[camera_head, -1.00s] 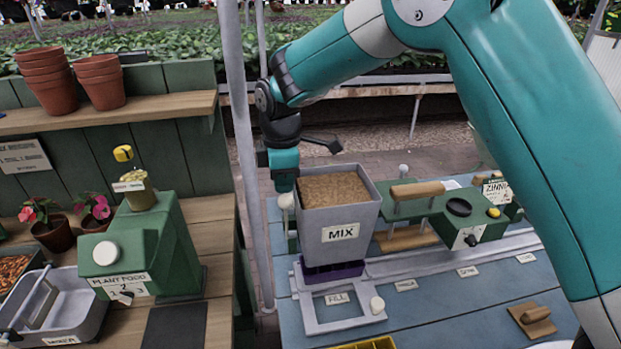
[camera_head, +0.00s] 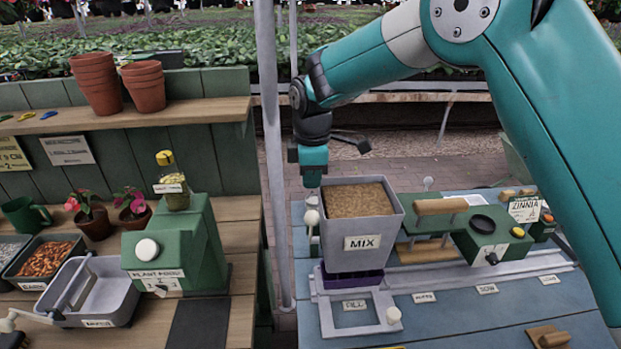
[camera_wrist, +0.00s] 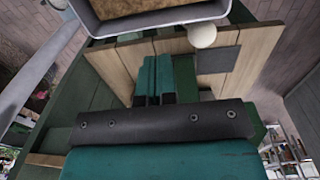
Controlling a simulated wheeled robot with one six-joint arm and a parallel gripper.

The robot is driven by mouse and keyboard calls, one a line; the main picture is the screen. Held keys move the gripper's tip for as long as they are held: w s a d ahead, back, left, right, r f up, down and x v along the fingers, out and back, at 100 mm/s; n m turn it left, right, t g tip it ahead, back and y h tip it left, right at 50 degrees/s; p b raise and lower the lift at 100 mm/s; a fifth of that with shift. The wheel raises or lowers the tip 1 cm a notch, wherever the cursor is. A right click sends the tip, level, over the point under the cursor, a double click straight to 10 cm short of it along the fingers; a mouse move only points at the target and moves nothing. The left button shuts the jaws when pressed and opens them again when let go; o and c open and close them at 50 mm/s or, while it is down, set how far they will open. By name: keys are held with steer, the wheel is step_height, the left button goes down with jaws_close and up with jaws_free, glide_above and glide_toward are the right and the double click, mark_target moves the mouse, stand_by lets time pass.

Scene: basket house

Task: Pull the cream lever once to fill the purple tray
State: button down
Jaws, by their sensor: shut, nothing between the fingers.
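The grey MIX hopper (camera_head: 361,243) is full of brown mix. The cream lever knob (camera_head: 311,217) is at the hopper's left side; it also shows as a pale ball in the wrist view (camera_wrist: 202,35). The purple tray (camera_head: 352,281) sits under the hopper, mostly hidden, so its contents cannot be told. My gripper (camera_head: 313,182) points down just above the knob, left of the hopper rim. In the wrist view my gripper (camera_wrist: 155,78) is shut and empty, and the knob appears apart from its fingers.
A grey FILL frame (camera_head: 354,322) with another cream knob (camera_head: 393,315) lies in front of the tray. A green stamping unit (camera_head: 490,240) stands right of the hopper. A thin grey post (camera_head: 272,150) rises left of my gripper. The green plant food dispenser (camera_head: 175,245) stands farther left.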

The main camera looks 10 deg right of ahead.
step_height(320, 180, up, 10)
steer(key=s+b, duration=0.1)
steer(key=b, duration=0.1)
steer(key=shift+s+f+b, duration=0.2)
steer(key=shift+s+b, duration=0.15)
steer(key=shift+s, duration=0.05)
steer(key=shift+w, duration=0.1)
steer(key=w+d+f+g+y+p, duration=0.1)
steer(key=w+d+g+y+p, duration=0.2)
steer(key=p, duration=1)
steer(key=shift+w+d+n+g+y, duration=0.3)
steer(key=shift+w+y, duration=0.1)
steer(key=shift+w, duration=0.65)
